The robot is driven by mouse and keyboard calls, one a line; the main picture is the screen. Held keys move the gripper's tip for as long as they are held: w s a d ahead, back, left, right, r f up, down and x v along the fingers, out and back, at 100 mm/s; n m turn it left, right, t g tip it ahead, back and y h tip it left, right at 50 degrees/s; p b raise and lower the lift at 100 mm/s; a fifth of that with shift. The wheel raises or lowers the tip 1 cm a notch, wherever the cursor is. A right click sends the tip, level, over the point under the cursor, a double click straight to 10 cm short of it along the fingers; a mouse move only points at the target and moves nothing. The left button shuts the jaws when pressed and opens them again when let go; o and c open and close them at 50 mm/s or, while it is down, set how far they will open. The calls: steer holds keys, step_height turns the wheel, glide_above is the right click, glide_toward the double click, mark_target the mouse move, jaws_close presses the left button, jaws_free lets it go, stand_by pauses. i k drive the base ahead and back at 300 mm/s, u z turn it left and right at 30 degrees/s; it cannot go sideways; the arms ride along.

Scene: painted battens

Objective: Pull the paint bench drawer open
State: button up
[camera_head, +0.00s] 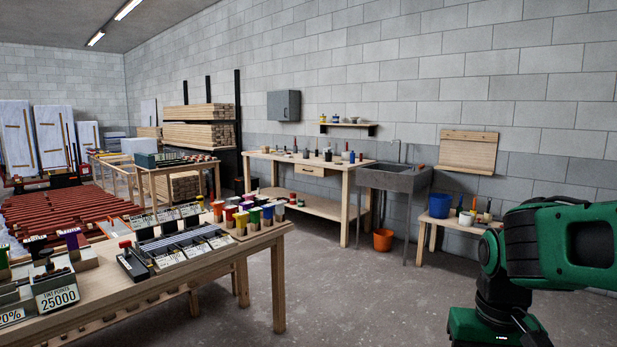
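The paint bench (264,156) is a light wooden bench against the grey block wall, across the room in the middle of the view. Its drawer (310,171) sits under the top, with a small handle on its wooden front. The drawer looks shut, though it is small at this distance. Part of my green and black arm shows at the right edge, well apart from the bench. My gripper is not in view.
A table (279,290) with paint pots and sample boxes fills the near left. A grey sink (394,178) stands right of the bench, with an orange bucket (383,240) below. The middle floor (350,285) is clear.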

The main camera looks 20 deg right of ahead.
mark_target(315, 171)
steer(key=z, duration=0.25)
steer(key=i, duration=2.1)
steer(key=z, duration=0.45)
steer(key=i, duration=4.4)
steer(key=u, duration=0.25)
steer(key=i, duration=1.95)
steer(key=u, duration=0.25)
